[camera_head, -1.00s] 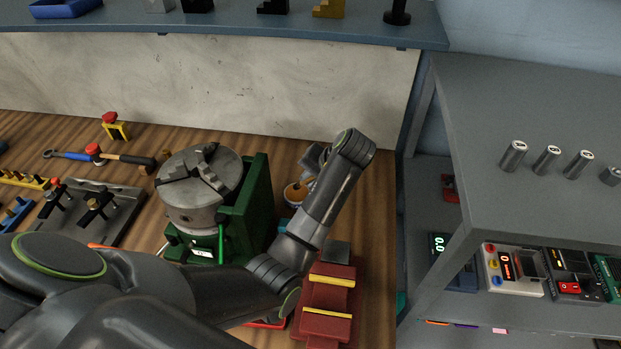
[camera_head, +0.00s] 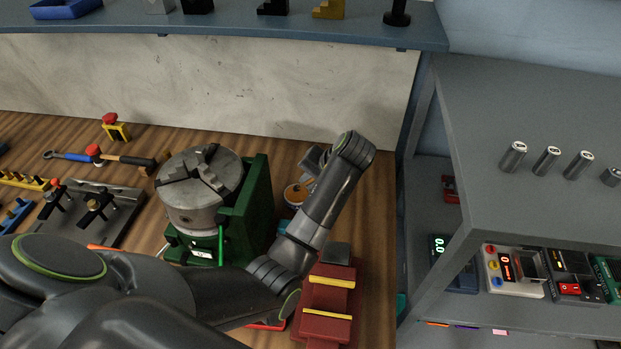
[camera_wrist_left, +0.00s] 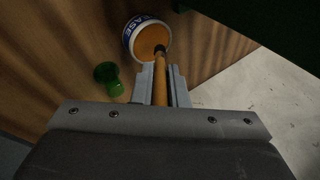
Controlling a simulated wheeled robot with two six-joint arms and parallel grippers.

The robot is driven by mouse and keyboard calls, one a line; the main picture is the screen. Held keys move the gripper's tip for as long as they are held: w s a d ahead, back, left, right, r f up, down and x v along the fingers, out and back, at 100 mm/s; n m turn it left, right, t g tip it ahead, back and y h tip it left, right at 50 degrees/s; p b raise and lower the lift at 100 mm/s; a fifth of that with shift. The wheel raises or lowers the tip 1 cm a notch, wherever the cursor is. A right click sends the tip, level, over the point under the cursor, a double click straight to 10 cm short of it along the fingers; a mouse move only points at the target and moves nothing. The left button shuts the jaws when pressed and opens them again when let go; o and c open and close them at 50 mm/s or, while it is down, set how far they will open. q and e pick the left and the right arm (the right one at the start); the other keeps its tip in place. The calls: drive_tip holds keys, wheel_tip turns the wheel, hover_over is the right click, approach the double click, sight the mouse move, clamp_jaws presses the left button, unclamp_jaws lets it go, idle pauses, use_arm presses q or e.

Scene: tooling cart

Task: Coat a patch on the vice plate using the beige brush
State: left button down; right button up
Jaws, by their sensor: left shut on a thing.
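My left gripper (camera_wrist_left: 162,86) is shut on the tan handle of the beige brush (camera_wrist_left: 160,84) in the left wrist view. The brush points away from me, and its dark tip end is over the orange contents of a white-and-blue grease pot (camera_wrist_left: 133,28). I cannot tell how deep the tip is. In the head view the pot (camera_head: 294,196) stands behind my left forearm, and my left gripper (camera_head: 312,163) is mostly hidden by the wrist. A red vice (camera_head: 327,298) with yellow strips and a grey plate (camera_head: 337,253) is near the bottom. My right gripper is out of view.
A green fixture (camera_head: 256,205) with a grey chuck (camera_head: 198,185) stands left of the pot. A green object (camera_wrist_left: 108,76) lies near the pot in the left wrist view. Tools and a clamp plate (camera_head: 95,212) lie further left. A grey shelf unit (camera_head: 545,130) is at right.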

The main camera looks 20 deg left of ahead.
use_arm(q)
drive_tip(key=shift+f, duration=0.3)
drive_tip(key=shift+f, duration=0.35)
idle(0.4)
idle(0.5)
drive_tip(key=shift+s+f+p, duration=0.1)
drive_tip(key=shift+p, duration=0.2)
idle(1.5)
wheel_tip(320, 180, up, 7)
drive_tip(key=p, duration=0.8)
drive_tip(key=shift+p, duration=0.35)
idle(0.4)
